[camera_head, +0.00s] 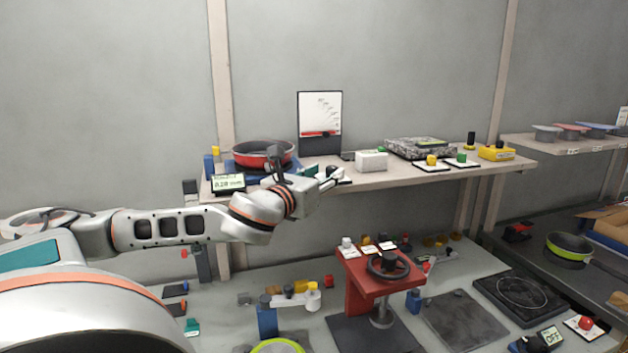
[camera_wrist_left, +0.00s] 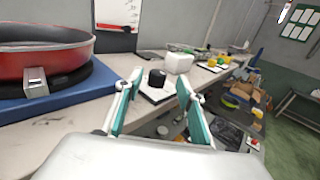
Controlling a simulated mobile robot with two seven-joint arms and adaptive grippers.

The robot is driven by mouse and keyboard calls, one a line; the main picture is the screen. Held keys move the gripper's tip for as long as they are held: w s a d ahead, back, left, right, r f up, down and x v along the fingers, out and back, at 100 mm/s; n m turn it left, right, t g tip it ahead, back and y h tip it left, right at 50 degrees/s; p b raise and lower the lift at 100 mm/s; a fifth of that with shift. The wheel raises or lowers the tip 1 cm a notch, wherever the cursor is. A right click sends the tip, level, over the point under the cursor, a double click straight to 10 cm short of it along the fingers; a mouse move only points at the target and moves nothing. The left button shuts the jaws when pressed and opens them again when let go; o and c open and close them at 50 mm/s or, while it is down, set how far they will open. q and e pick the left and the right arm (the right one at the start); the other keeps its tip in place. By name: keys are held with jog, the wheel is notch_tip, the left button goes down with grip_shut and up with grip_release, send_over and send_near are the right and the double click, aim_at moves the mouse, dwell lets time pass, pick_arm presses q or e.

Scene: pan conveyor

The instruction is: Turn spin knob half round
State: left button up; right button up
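A black knob (camera_wrist_left: 157,77) stands on a white plate (camera_wrist_left: 157,94) near the shelf's front edge in the left wrist view. I cannot read which knob it is. My left gripper (camera_wrist_left: 161,82) is open, with its teal-padded fingers to either side of the knob in the picture. The knob shows ahead between the fingers, and I see no contact. In the head view, the left gripper (camera_head: 322,174) reaches over the shelf and mostly hides the knob. My right gripper is not in view.
A red pan (camera_head: 262,154) sits on a blue stand left of the gripper. A white box (camera_head: 371,160) and a board with a red slider (camera_head: 320,118) stand behind the knob. Yellow (camera_head: 432,160) and green (camera_head: 462,157) knobs are further right on the shelf (camera_head: 400,180).

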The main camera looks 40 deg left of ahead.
pick_arm(q)
jog(key=shift+v, duration=2.15)
jog(key=shift+a, duration=0.15)
